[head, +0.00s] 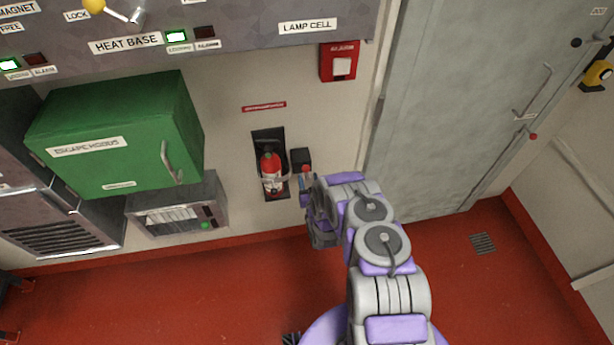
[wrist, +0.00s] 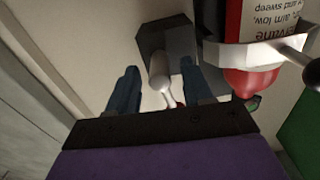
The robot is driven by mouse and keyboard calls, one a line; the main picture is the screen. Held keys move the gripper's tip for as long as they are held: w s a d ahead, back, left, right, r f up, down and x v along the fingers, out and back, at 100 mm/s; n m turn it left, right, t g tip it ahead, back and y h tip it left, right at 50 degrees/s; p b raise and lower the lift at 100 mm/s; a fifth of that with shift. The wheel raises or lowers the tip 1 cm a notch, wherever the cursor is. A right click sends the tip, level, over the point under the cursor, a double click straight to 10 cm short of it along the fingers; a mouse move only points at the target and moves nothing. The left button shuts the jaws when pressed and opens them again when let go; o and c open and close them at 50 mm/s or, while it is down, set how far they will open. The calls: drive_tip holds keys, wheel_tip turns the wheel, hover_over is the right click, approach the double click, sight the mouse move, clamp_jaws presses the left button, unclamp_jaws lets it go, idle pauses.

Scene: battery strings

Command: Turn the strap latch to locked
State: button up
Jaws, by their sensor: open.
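The strap latch shows in the wrist view as a pale rounded lever (wrist: 159,72) on a dark angular plate (wrist: 174,38). In the head view its dark block (head: 301,158) sits on the wall just right of the fire extinguisher (head: 271,165). The red extinguisher (wrist: 245,84) is at the right in the wrist view, with a pale strap (wrist: 228,52) around it. My gripper (wrist: 159,66) is open, its two blue fingers on either side of the lever. I cannot tell whether they touch it. In the head view my gripper (head: 305,189) is just below the block, partly hidden by my arm.
A green cabinet (head: 120,130) and a grey unit (head: 178,212) stand left of the extinguisher. A red call box (head: 341,62) is on the wall above. A grey door (head: 465,110) is at the right. The red floor (head: 200,290) is clear in front.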

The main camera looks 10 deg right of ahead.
drive_tip(key=shift+w, duration=1.4)
clamp_jaws()
